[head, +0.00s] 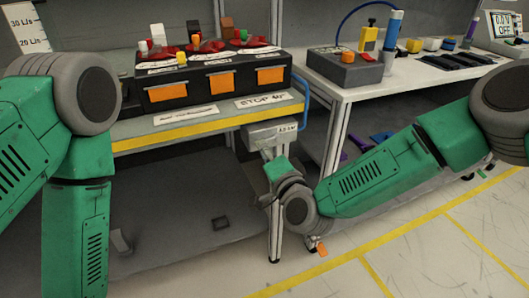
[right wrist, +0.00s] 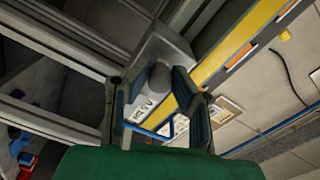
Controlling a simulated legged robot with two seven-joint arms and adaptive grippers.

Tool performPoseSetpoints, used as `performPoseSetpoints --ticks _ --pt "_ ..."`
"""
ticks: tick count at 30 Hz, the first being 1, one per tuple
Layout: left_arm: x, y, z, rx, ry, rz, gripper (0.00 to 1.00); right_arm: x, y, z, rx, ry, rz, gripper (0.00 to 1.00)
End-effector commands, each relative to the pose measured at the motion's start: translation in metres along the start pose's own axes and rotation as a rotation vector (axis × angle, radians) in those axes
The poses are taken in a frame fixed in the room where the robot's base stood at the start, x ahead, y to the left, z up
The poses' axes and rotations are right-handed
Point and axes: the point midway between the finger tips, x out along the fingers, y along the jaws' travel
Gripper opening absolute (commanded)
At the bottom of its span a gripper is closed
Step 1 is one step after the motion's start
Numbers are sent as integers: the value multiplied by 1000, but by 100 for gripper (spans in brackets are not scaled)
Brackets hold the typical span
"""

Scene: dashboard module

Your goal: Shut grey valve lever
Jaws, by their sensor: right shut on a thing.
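A grey valve box (head: 272,131) with a white label hangs under the front right corner of the workbench. My right gripper (head: 268,153) reaches up to it from below, with its fingers close under the box. In the right wrist view, a grey rounded lever end (right wrist: 160,75) sits between the two fingers of the right gripper (right wrist: 157,98). The gripper is shut on this grey valve lever. The lever's full shape and angle are hidden by the hand. My left arm shows at the left of the head view, but its gripper is not clearly in view.
The workbench (head: 205,126) with a yellow front edge carries a black panel (head: 215,82) with orange labels. A blue handle (head: 303,101) stands at its right end. A second white table (head: 398,86) stands to the right. The floor in front is mostly clear.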

Motion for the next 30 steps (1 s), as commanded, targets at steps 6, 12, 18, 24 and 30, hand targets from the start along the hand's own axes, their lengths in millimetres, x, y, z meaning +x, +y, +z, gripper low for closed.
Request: performPoseSetpoints --ticks 6,12,18,24,30 --pt "0 0 0 0 0 0 40 0 -1 -2 65 2 4 0" --pt "0 0 0 0 0 0 40 0 -2 -3 86 3 4 0" --pt "0 0 0 0 0 0 40 0 -1 -3 86 3 5 0" --pt "0 0 0 0 0 0 40 0 -1 -3 86 4 5 39" --pt "0 0 0 0 0 0 40 0 -2 -2 85 2 3 39"
